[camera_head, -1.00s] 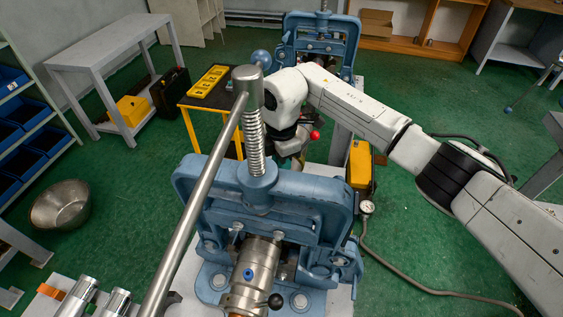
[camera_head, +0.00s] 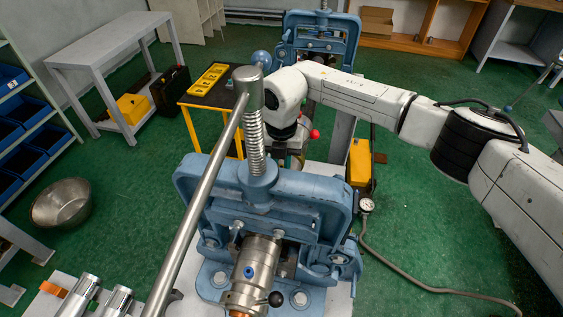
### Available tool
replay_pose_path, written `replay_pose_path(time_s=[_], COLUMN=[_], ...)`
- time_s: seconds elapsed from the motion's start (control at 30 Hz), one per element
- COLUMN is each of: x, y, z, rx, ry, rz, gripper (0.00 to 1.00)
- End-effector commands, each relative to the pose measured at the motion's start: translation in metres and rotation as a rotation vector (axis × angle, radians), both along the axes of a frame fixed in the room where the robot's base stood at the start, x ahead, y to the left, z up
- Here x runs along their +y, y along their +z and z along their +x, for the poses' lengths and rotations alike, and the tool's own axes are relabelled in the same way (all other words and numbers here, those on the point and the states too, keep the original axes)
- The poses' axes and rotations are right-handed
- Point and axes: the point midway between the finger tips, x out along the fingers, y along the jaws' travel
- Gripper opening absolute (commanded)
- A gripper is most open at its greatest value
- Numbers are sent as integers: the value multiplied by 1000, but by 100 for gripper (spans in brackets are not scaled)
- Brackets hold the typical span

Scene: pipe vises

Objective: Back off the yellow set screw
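No yellow set screw can be made out. The near blue vise (camera_head: 325,190) stands in front, with a threaded spindle, a coil spring and a long steel bar handle (camera_head: 205,195). It holds a steel pipe fitting (camera_head: 258,262) with a blue knob (camera_head: 249,271) and a black ball lever (camera_head: 276,299). My arm reaches in from the right, behind this vise, with its wrist bent downward. My gripper is mostly hidden behind the vise's spindle and frame. Its fingers cannot be made out. A red ball knob (camera_head: 315,134) shows just right of the wrist.
A second blue vise (camera_head: 318,38) stands behind. A yellow-legged table (camera_head: 212,97) is at the back left. A pressure gauge (camera_head: 366,205) and hose lie right of the near vise. A metal bowl (camera_head: 62,203) is on the floor at left, which is otherwise mostly clear.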

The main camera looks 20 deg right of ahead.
Motion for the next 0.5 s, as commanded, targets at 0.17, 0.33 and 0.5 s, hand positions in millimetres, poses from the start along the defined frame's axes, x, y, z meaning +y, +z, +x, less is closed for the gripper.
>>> replay_pose_path(time_s=[0.17,0.33,0.5], x=[0,0,0], y=[-2,-2,-3], z=[0,0,0], rx=[-1,0,0], ry=[169,330,492], rz=[-3,-2,-2], gripper=[0,0,0])
